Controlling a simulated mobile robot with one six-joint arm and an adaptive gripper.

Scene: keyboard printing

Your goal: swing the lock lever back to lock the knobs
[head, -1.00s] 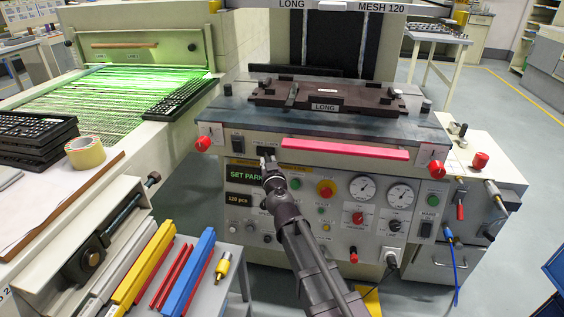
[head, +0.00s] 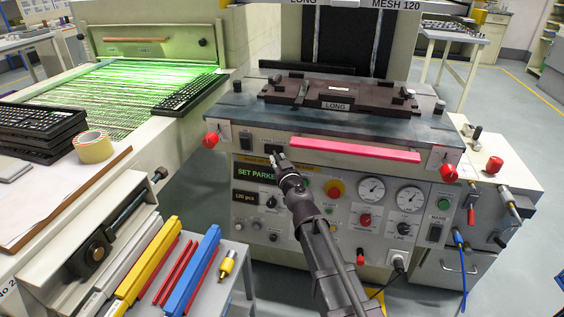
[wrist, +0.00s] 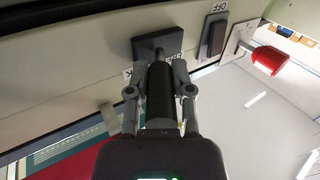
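The lock lever (wrist: 160,86) is a dark cylindrical handle on a grey stub, coming out of a black square plate (wrist: 159,42). In the head view this plate (head: 274,149) is on the upper left of the machine's front panel. My gripper (wrist: 161,78) has its two grey fingers close on either side of the handle and appears shut on it. In the head view my gripper (head: 277,160) is in front of the plate and hides most of the lever. Labels beside the plate are partly covered. Red knobs (head: 211,140) (head: 449,173) are at the panel's left and right ends.
A black rocker switch (head: 246,143) is just left of the plate. A pink-red bar (head: 354,150) runs along the panel to the right. Buttons and gauges (head: 371,190) are below. A side table with coloured bars (head: 190,268) stands at the lower left.

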